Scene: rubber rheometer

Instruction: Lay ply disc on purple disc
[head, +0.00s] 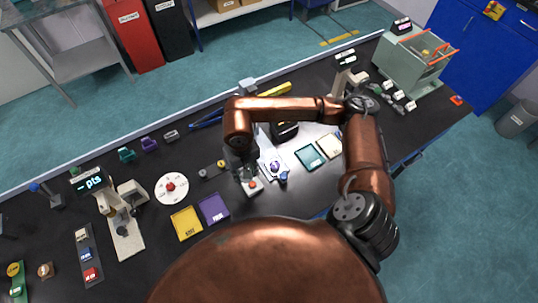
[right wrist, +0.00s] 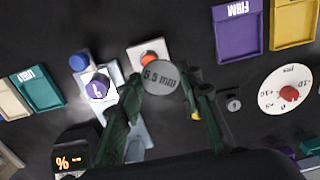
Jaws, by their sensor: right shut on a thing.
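My right gripper (right wrist: 162,80) is shut on a grey round disc (right wrist: 160,76) marked "5.5 mm", taken to be the ply disc, held flat between its fingertips. In the head view my right gripper (head: 246,172) hangs over the bench, and the disc cannot be made out there. The purple disc (right wrist: 99,88) lies on a pale instrument plate, left of the held disc in the right wrist view and apart from it. In the head view the purple disc (head: 274,167) is just right of the gripper. My left gripper is not in view.
A box with a red button (right wrist: 150,57) stands close by the held disc. A blue knob (right wrist: 79,62) is beside the plate. Purple (head: 213,208), yellow (head: 186,223), teal (head: 310,156) and cream trays, and a white dial (head: 171,188), lie around on the black bench.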

